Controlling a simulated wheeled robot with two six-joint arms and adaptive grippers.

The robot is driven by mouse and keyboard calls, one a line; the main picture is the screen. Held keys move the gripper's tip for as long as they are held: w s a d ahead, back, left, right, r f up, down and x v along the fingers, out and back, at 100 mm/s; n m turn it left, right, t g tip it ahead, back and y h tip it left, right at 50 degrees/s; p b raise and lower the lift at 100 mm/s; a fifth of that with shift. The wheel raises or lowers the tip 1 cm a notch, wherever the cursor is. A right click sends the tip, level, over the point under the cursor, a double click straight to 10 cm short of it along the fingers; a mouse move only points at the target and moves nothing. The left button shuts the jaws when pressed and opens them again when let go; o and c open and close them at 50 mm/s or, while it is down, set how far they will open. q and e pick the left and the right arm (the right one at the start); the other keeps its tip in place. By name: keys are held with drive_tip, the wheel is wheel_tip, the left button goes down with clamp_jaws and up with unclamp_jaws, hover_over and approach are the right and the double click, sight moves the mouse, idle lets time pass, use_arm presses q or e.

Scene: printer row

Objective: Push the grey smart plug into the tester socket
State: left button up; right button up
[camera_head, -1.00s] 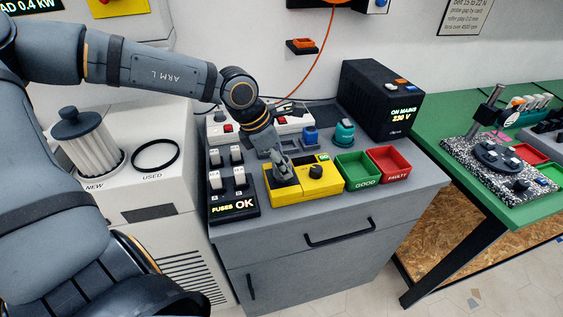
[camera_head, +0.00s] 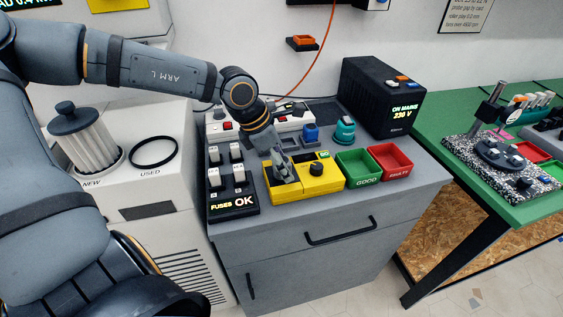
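The yellow tester (camera_head: 306,187) sits on the grey cabinet top, with a black knob and a small green display on its right part. My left gripper (camera_head: 284,174) points down at the tester's left part, where the socket appears to be. Its fingers cover that spot. I cannot make out the grey smart plug apart from the grey fingers, nor whether the fingers are shut on it. My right gripper is not in view.
Green GOOD (camera_head: 358,168) and red FAULTY (camera_head: 390,161) bins stand right of the tester. The fuse panel (camera_head: 232,204) reading OK is at its left. Behind are a power strip (camera_head: 293,117), a blue plug (camera_head: 311,133), a teal item (camera_head: 344,130) and the black mains box (camera_head: 381,97).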

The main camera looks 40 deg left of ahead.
use_arm(q)
drive_tip(key=shift+r, duration=0.15)
wheel_tip(320, 180, up, 10)
drive_tip(key=shift+f, duration=0.2)
idle(0.5)
